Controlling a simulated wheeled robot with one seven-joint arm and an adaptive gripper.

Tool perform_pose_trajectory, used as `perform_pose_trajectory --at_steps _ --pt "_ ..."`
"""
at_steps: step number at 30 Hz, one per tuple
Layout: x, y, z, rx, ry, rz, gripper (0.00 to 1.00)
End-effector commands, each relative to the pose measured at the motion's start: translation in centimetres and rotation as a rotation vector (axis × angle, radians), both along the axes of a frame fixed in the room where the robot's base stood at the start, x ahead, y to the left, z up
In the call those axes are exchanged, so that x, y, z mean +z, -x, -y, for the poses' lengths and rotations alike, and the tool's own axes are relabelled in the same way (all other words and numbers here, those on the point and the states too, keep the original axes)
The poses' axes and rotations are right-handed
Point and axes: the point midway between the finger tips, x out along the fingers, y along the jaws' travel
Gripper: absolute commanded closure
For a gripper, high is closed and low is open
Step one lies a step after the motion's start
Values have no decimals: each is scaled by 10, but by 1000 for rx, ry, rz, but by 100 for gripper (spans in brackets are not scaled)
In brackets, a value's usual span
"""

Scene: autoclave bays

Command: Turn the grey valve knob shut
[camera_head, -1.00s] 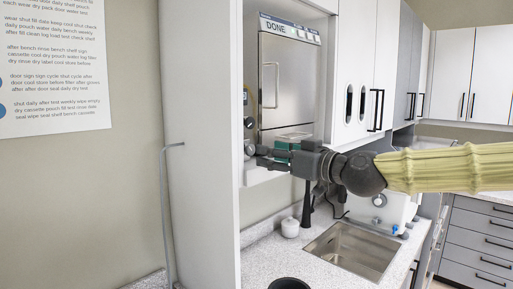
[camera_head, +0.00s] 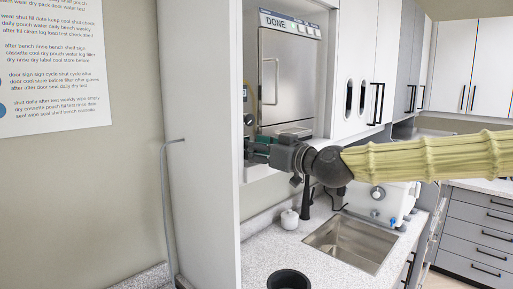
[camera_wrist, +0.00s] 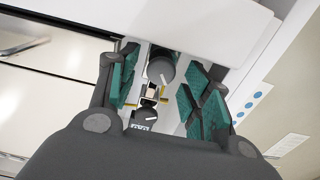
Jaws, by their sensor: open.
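In the wrist view, a round grey knob (camera_wrist: 160,71) with a white pointer mark sits on a narrow panel between my two teal-padded fingers. A second dark knob (camera_wrist: 146,114), also with a white mark, sits nearer my palm. I cannot tell for certain which one is the valve knob. My gripper (camera_wrist: 161,80) is open, with one finger on each side of the panel strip; no contact with a knob is clear. In the head view, my gripper (camera_head: 250,150) reaches left to the panel beside the autoclave (camera_head: 290,80). One knob (camera_head: 248,120) shows above it; the fingers cover the spot below.
A tall white side panel (camera_head: 210,150) stands left of the bay. White cupboards (camera_head: 360,60) flank it on the right.

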Motion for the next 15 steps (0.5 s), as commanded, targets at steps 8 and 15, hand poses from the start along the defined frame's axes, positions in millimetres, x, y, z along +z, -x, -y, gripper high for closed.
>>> perform_pose_trajectory --at_steps 8,15 --pt "0 0 0 -1 0 0 95" --pt "-3 0 1 -1 -28 -27 95"
